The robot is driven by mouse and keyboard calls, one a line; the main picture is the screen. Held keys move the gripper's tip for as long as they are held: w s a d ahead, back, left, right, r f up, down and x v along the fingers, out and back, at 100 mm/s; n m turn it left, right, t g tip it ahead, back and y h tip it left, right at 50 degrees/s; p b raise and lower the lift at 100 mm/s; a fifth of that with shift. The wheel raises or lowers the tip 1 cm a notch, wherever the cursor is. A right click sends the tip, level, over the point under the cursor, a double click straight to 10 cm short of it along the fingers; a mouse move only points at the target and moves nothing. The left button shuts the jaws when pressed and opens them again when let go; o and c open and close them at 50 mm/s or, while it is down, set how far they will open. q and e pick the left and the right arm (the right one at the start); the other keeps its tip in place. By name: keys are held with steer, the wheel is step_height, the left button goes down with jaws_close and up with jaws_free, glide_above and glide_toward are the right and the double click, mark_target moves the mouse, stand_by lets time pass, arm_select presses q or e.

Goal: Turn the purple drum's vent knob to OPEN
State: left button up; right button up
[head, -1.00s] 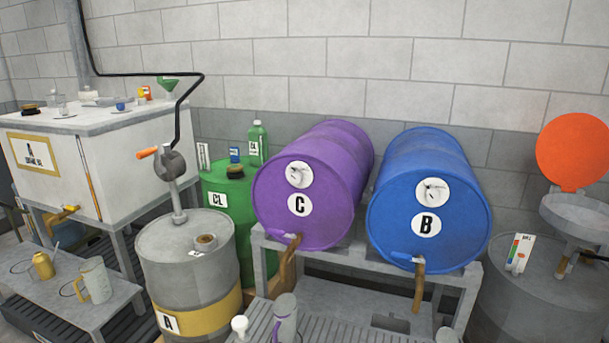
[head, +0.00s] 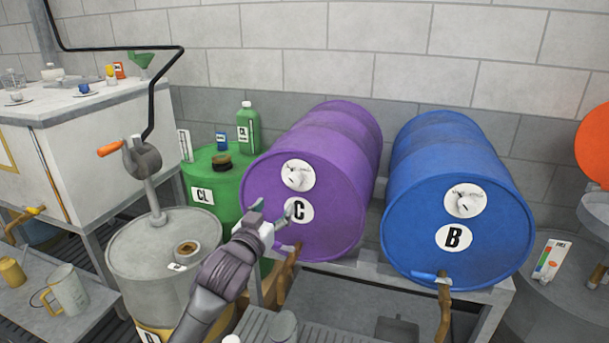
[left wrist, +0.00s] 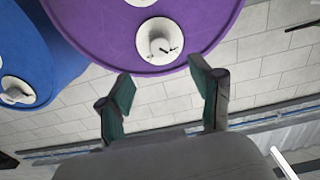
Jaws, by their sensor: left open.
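The purple drum (head: 318,225) lies on its side on a rack, marked C on its round face. Its vent knob (head: 297,175) is a pale knob on a white round dial, above the C label. In the left wrist view the knob (left wrist: 160,46) shows beyond the fingertips, near the top; the dial's lettering is too small to read. My left gripper (head: 272,208) is in front of the drum's lower face, below and left of the knob, and apart from it. In the left wrist view its two fingers (left wrist: 165,88) are spread with nothing between them. My right gripper is not in view.
A blue drum (head: 456,215) marked B lies to the right on the same rack (head: 475,305). A green drum (head: 208,180) and a grey drum (head: 165,250) with a crank pump (head: 143,160) stand left. The purple drum's tap (head: 287,247) is just right of my gripper.

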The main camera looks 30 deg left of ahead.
mark_target(293, 182)
arm_select(q)
steer(key=x, duration=0.4)
steer(key=p+x, duration=0.1)
steer(key=x, duration=0.7)
steer(key=shift+w+d+r+p, duration=0.1)
steer(key=shift+w+r+p, duration=0.05)
steer(key=shift+r+p, duration=0.25)
steer(key=shift+w+f, duration=0.15)
steer(key=shift+w, duration=0.4)
steer(key=shift+c, duration=0.7)
steer(key=c, duration=1)
